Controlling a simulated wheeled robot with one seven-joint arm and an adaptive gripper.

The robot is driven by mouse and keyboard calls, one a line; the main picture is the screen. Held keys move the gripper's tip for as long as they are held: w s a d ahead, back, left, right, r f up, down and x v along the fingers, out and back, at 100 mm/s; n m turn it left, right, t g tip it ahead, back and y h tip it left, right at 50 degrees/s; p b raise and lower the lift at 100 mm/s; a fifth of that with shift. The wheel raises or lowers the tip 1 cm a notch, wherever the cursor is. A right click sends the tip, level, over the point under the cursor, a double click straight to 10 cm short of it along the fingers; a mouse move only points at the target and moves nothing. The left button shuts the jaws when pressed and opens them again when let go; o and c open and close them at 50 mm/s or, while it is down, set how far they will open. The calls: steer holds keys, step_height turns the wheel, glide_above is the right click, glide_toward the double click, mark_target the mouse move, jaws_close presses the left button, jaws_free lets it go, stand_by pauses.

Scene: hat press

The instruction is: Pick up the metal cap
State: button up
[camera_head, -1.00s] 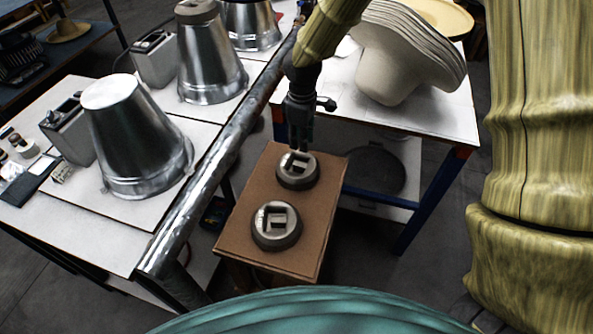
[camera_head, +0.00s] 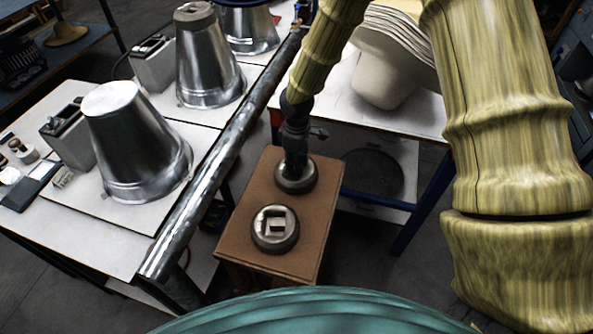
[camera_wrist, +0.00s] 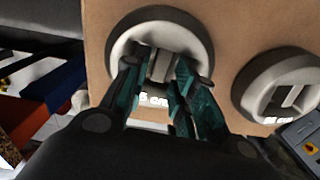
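Two round grey metal caps lie on a brown board (camera_head: 240,232). Each has a recessed top with a grip bar across it. The far cap (camera_head: 283,187) is partly hidden by my gripper (camera_head: 294,172), which points down into its recess. The near cap (camera_head: 275,228) is uncovered. In the wrist view, the far cap (camera_wrist: 203,42) is under my gripper (camera_wrist: 158,75). The fingers are apart, one on each side of its bar, with a gap showing at the left finger. The near cap (camera_wrist: 245,85) is at the right.
A long metal pipe (camera_head: 215,160) runs along the left of the board. Beyond it, a white table (camera_head: 110,235) holds metal bucket-like forms (camera_head: 135,140). Another white table (camera_head: 340,105) with stacked pale hats (camera_head: 385,70) stands behind the board.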

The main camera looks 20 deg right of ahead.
steer(key=shift+f, duration=1.35)
jaws_close()
steer(key=shift+r, duration=0.1)
